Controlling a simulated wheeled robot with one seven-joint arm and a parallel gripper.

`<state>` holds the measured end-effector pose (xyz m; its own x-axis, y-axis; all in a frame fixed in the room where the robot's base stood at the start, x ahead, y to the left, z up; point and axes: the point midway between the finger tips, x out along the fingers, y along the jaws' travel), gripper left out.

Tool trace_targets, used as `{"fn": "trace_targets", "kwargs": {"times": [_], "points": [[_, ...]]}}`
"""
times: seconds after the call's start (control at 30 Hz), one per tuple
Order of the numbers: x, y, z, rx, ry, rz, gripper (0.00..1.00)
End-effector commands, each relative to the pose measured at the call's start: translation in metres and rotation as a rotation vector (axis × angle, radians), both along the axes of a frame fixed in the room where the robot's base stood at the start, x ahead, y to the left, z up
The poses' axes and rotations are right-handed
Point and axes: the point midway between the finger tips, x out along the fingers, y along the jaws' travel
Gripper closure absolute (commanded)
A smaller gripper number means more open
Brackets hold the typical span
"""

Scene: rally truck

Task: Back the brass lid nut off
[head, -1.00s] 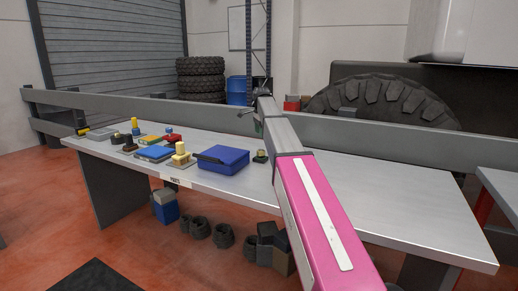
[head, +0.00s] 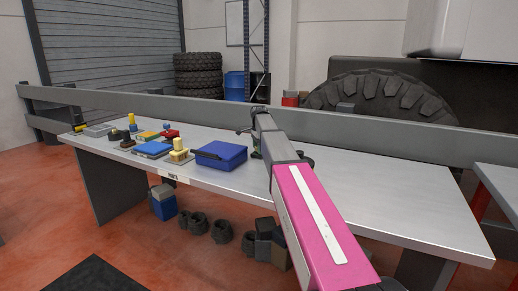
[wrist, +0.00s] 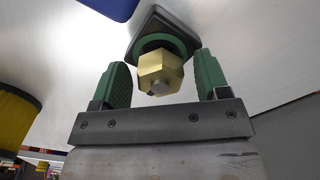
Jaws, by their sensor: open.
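The brass nut (wrist: 160,72) is a gold faceted piece with a small grey stud end showing at its middle. It sits on a green round part (wrist: 168,42) on a dark square base (wrist: 155,22). In the wrist view my gripper (wrist: 162,76) is open, with one green-padded finger on each side of the nut. Gaps show between both pads and the nut. In the head view my arm's end is low over the bench, right of the blue box, and mostly hides the nut and the fingers.
The blue box (head: 221,155) stands on the metal bench (head: 380,200) just left of my arm; a blue corner (wrist: 112,6) shows in the wrist view. A yellow block piece (head: 179,152) and several small parts lie further left. A grey rail (head: 350,133) runs behind. The bench's right side is clear.

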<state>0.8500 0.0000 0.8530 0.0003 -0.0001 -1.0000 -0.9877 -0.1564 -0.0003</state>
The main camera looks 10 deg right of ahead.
Motion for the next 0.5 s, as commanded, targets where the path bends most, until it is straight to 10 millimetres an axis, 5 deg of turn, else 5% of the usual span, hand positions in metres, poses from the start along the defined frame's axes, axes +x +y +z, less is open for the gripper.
{"fn": "trace_targets", "kwargs": {"times": [0.17, 0.3, 0.33, 0.5], "points": [[0.0000, 0.0000, 0.0002, 0.000, 0.000, 0.000, 0.31], [0.0001, 0.0000, 0.0004, 0.000, 0.000, 0.000, 0.77], [0.0001, 0.0000, 0.0004, 0.000, 0.000, 0.000, 0.81], [0.0001, 0.0000, 0.0005, 0.000, 0.000, 0.003, 0.81]]}}
